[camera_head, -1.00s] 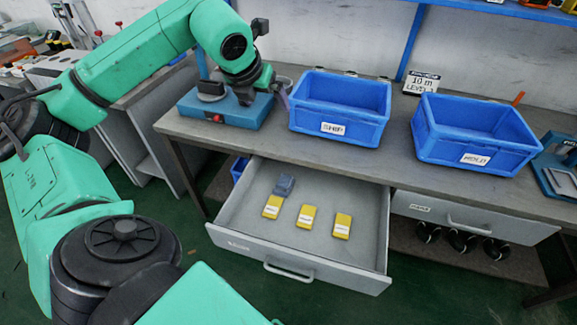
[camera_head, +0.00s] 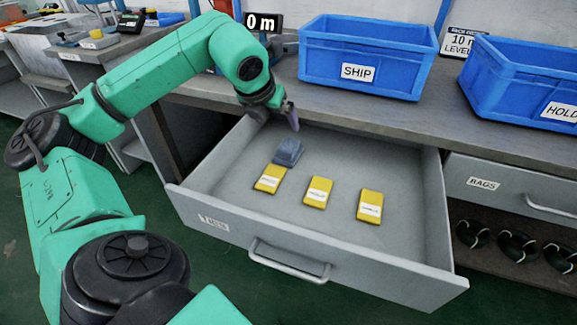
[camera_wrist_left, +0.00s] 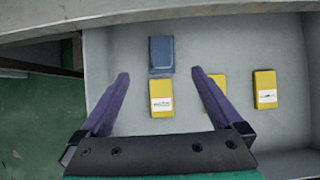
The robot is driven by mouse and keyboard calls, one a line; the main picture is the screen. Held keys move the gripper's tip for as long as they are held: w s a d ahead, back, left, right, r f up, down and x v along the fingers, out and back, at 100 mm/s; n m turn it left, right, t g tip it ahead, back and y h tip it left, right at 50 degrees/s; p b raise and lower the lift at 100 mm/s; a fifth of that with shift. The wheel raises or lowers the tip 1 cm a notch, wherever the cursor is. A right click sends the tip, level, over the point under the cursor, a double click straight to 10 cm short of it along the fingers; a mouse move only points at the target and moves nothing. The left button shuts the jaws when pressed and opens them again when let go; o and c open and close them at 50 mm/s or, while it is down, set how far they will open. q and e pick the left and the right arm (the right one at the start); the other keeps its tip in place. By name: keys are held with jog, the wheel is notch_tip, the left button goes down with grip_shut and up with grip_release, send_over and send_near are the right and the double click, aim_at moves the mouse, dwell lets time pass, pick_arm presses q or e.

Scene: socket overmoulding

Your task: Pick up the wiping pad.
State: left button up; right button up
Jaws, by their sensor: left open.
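The wiping pad looks to be the blue-grey block (camera_head: 288,152) lying in the open drawer (camera_head: 330,238), near its back left. It also shows in the left wrist view (camera_wrist_left: 161,52), just behind a yellow labelled block. My left gripper (camera_head: 291,116) is above the drawer, higher than the pad and apart from it. In the left wrist view its purple fingers (camera_wrist_left: 162,76) are spread wide with nothing between them, and the pad shows beyond the gap. My right gripper is not in view.
Three yellow blocks with white labels (camera_head: 270,178) (camera_head: 318,192) (camera_head: 370,205) lie in a row in the drawer, the left one close to the pad. The bench edge overhangs the drawer's back. Blue SHIP (camera_head: 358,72) and HOLD (camera_head: 560,111) bins stand on the bench.

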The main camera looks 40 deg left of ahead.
aim_at(288, 145)
pick_arm(q)
jog(key=x, duration=0.5)
jog(key=b+x, duration=0.1)
jog(key=x, duration=0.5)
jog(key=b+x, duration=0.1)
jog(key=x, duration=0.4)
jog(key=shift+s+d+f, duration=0.2)
jog(key=shift+d+f, duration=0.05)
jog(key=shift+f, duration=0.2)
jog(key=c, duration=1.2)
jog(key=shift+s, duration=0.1)
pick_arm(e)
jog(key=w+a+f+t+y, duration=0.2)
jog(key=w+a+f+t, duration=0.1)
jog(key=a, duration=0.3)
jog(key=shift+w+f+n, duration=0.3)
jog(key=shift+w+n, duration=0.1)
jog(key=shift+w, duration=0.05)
pick_arm(q)
jog(key=shift+r, duration=0.15)
